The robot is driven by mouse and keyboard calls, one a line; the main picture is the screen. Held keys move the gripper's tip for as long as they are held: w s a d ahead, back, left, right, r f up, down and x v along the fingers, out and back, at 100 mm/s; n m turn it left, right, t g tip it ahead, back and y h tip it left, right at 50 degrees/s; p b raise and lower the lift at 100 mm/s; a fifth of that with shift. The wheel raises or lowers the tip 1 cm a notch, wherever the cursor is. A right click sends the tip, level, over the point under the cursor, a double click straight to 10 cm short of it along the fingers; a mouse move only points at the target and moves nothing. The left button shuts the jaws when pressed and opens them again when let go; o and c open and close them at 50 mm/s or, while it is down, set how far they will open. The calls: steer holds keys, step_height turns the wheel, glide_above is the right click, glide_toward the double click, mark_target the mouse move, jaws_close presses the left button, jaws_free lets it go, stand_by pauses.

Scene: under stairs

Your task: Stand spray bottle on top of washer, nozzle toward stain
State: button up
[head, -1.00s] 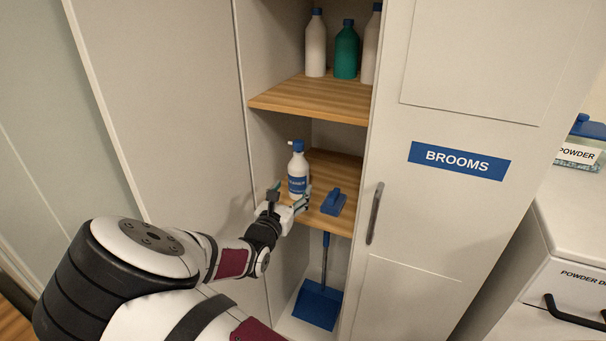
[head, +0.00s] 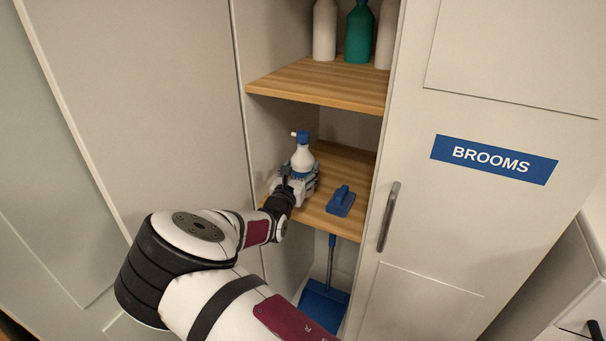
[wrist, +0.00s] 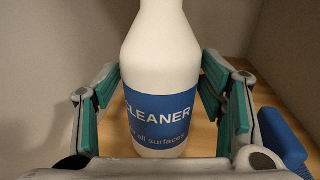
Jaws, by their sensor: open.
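The spray bottle (head: 302,160) is white with a blue nozzle head and a blue label. It stands upright on the middle wooden shelf inside the cupboard, its nozzle pointing left in the head view. In the wrist view the bottle (wrist: 162,75) fills the middle, its label reading "CLEANER". My gripper (head: 299,180) is at the bottle's lower body. In the wrist view its green-padded fingers (wrist: 160,108) stand open on both sides of the bottle, with a gap visible on each side. The washer and the stain are not identifiable in view.
A blue brush (head: 341,202) lies right of the bottle on the same shelf (head: 335,230). The upper shelf (head: 315,84) overhead holds several bottles. A blue dustpan (head: 323,304) stands below. The "BROOMS" door (head: 420,240) is to the right, and a white cabinet (head: 575,290) is at far right.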

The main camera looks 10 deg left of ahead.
mark_target(306, 150)
steer(key=shift+w+d+b, duration=0.1)
steer(key=shift+w+d, duration=0.1)
steer(key=shift+w, duration=0.7)
steer(key=shift+w+d+b, duration=0.1)
steer(key=shift+w+d, duration=0.05)
steer(key=shift+w, duration=0.8)
steer(key=shift+w+d+b, duration=0.1)
steer(key=shift+w+d, duration=0.1)
steer(key=shift+w, duration=0.7)
steer(key=shift+c, duration=0.6)
steer(key=c, duration=1.3)
steer(key=shift+r, duration=0.1)
jaws_close()
steer(key=shift+r, duration=0.1)
steer(key=shift+r, duration=0.5)
steer(key=shift+s+r, duration=0.25)
steer(key=shift+r, duration=0.35)
steer(key=shift+s+r, duration=0.2)
steer(key=shift+r, duration=0.4)
steer(key=s+d+r+p, duration=0.1)
steer(key=s+d, duration=0.1)
steer(key=s, duration=1.3)
steer(key=shift+d+r+p, duration=0.15)
steer(key=shift+d+p, duration=0.05)
steer(key=shift+p, duration=0.1)
